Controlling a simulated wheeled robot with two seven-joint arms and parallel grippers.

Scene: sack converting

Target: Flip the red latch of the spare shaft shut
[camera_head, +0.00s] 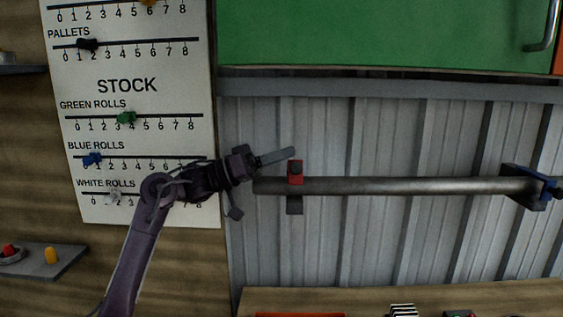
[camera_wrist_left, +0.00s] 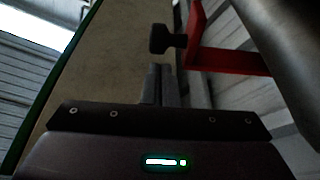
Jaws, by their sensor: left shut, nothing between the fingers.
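The spare shaft (camera_head: 400,186) is a grey metal bar lying level in front of the corrugated wall. The red latch (camera_head: 295,172) is around or on the shaft near its left end, above a dark bracket (camera_head: 294,205). My left gripper (camera_head: 292,153) is shut and empty, its fingertips close to the top of the latch in the head view; I cannot tell if they touch. In the left wrist view the red latch (camera_wrist_left: 232,60) with its dark knob (camera_wrist_left: 160,40) lies just beyond the shut fingers, and the shaft (camera_wrist_left: 295,35) is at upper right. My right gripper is not in view.
A blue latch (camera_head: 549,187) and bracket hold the shaft's right end. A white stock board (camera_head: 130,90) with sliders hangs at the left. A green cabinet (camera_head: 380,35) is above. A wooden bench (camera_head: 420,296) with small items runs below. A small shelf (camera_head: 60,266) is at lower left.

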